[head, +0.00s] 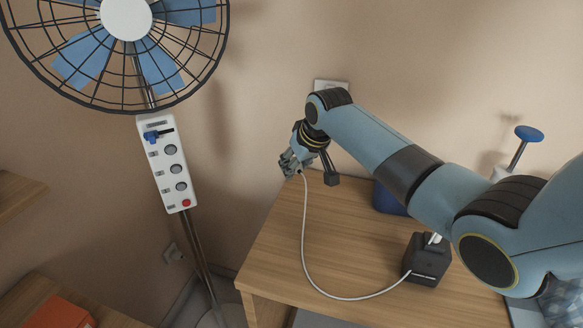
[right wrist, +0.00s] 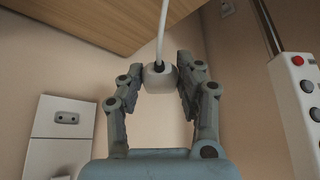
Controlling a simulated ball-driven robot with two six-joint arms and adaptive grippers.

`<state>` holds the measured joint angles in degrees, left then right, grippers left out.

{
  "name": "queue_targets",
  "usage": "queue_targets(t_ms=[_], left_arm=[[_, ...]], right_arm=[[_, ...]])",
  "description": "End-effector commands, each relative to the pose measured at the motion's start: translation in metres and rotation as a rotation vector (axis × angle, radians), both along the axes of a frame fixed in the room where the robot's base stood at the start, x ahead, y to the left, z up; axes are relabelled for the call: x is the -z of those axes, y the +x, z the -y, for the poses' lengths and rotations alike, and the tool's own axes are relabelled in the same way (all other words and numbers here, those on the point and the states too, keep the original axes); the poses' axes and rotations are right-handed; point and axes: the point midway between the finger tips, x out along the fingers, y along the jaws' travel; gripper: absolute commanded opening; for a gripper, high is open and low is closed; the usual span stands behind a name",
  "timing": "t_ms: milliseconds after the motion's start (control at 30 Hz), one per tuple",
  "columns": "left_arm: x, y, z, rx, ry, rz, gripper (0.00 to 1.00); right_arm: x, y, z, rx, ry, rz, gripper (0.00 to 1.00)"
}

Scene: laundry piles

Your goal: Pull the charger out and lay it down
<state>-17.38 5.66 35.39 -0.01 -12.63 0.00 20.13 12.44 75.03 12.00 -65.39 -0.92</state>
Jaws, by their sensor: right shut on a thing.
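The charger (right wrist: 160,78) is a small white block. In the right wrist view it sits between the two fingers of my right gripper (right wrist: 158,66), which are shut on it. Its white cable (head: 304,232) runs from my right gripper (head: 289,164) down over the table to a dark box (head: 427,262). In the head view the gripper is above the table's back left edge, and its fingers hide most of the charger. My left gripper is not in view.
The wooden table (head: 290,265) has bare room at its left and middle. A blue object (head: 388,198) stands at its back, partly behind my arm. A fan (head: 125,50) with a white control panel (head: 165,165) stands at the left. An orange box (head: 60,312) is at the lower left.

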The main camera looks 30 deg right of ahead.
Motion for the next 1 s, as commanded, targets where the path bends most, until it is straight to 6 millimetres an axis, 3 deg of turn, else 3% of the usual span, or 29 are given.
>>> queue_targets(t_ms=[167,433,733,1000], left_arm=[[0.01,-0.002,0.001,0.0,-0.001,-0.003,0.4],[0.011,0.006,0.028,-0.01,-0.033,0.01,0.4],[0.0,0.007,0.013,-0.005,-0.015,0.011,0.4],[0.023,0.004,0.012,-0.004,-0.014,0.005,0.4]], right_arm=[[0.013,-0.008,0.017,0.008,-0.002,0.0,0.0],[0.014,-0.009,0.018,0.01,-0.001,0.0,0.0],[0.012,-0.009,0.018,0.01,-0.003,0.0,0.0],[0.047,-0.009,0.018,0.01,-0.002,-0.001,0.0]])
